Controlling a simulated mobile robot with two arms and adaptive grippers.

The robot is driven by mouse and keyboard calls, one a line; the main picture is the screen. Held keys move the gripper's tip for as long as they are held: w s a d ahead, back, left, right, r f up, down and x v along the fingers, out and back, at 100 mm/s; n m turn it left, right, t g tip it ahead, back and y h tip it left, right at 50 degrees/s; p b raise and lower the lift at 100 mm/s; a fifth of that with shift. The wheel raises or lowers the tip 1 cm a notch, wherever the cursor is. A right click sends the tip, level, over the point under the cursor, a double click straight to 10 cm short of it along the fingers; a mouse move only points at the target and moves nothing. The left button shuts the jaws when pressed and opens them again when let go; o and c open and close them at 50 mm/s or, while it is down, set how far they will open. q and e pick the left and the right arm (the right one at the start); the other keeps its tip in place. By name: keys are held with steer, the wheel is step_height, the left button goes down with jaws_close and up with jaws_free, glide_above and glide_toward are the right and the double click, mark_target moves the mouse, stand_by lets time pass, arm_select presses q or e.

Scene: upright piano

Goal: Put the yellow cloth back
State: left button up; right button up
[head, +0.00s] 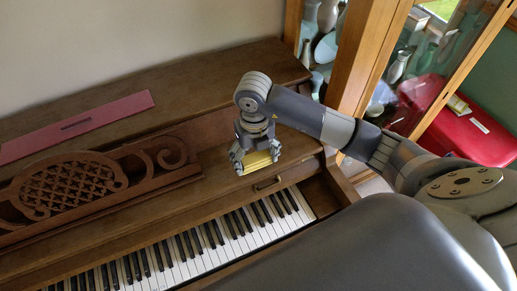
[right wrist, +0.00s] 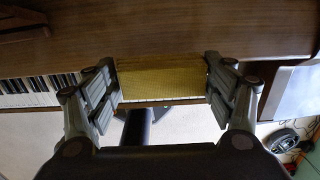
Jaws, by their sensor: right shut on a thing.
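The yellow cloth (head: 257,161) looks like a small flat yellow block. My right gripper (head: 256,157) is shut on it, above the right end of the piano near the keys. In the right wrist view, the cloth (right wrist: 162,80) sits between the two fingers of the gripper (right wrist: 163,84), touched on both sides. Brown piano wood lies behind it there. I cannot tell whether the cloth touches the piano. My left gripper is not in view.
The upright piano (head: 200,92) has white and black keys (head: 205,240) and a carved music stand (head: 75,183). A red strip (head: 78,124) lies on its top. A glass cabinet (head: 350,60) stands to the right, near a red case (head: 465,130). The piano top's right part is clear.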

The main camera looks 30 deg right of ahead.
mark_target(258, 154)
steer(key=shift+w+d+p, duration=0.3)
steer(key=shift+w+d, duration=0.7)
steer(key=shift+w, duration=0.2)
steer(key=shift+w+d+f, duration=0.2)
steer(key=shift+w+d, duration=0.1)
steer(key=shift+w, duration=0.05)
step_height(258, 154, down, 3)
steer(key=shift+r+p, duration=0.15)
steer(key=shift+p, duration=0.65)
steer(key=shift+f, duration=0.35)
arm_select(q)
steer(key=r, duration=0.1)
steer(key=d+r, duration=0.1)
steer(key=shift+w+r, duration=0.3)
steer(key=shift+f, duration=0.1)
arm_select(e)
steer(key=shift+f, duration=0.1)
steer(key=shift+f, duration=0.15)
steer(key=o, duration=0.9)
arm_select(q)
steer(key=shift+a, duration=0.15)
arm_select(e)
steer(key=shift+o, duration=0.2)
